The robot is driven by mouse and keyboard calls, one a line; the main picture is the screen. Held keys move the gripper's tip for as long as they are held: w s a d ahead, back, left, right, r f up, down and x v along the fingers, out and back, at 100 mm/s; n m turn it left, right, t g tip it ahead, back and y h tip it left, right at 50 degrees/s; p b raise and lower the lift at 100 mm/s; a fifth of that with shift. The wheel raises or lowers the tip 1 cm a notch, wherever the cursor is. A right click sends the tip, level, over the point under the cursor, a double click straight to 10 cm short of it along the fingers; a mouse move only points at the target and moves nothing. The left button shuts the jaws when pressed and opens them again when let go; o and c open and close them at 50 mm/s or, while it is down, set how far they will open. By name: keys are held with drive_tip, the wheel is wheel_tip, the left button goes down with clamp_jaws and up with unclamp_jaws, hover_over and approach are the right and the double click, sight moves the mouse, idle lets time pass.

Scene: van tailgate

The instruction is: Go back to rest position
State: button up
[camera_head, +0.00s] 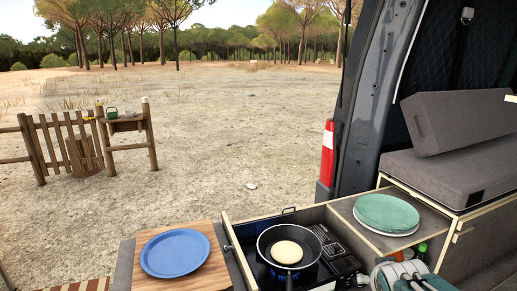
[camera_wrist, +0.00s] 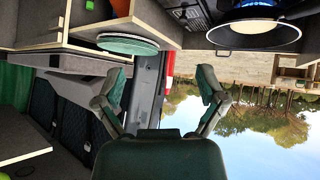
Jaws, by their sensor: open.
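My gripper (camera_wrist: 162,88) is open and empty in the wrist view, its two green-grey fingers spread wide apart. That view is upside down. Part of my arm and gripper (camera_head: 410,277) shows at the lower right edge of the head view, beside the stove. A black frying pan (camera_head: 265,238) with a round pale pancake (camera_head: 287,252) in it sits on the stove. The pan also shows at the top of the wrist view (camera_wrist: 285,34). My gripper touches neither.
A blue plate (camera_head: 174,253) lies on a wooden board (camera_head: 207,232) left of the stove. Green and white stacked plates (camera_head: 386,212) sit on the counter at right. Grey cushions (camera_head: 455,173) and the van's frame stand behind. Open ground lies beyond, with a wooden fence (camera_head: 70,150).

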drive_tip(key=s+a+g+y, duration=0.1)
drive_tip(key=s+a, duration=0.4)
drive_tip(key=s, duration=0.3)
drive_tip(key=s+a+r+n+g+y, duration=0.1)
drive_tip(key=s+a+g+y, duration=0.1)
drive_tip(key=s+a, duration=0.3)
drive_tip(key=s, duration=0.3)
drive_tip(key=shift+s+r+g, duration=0.2)
drive_tip(key=shift+r+g, duration=0.05)
drive_tip(key=shift+g, duration=0.05)
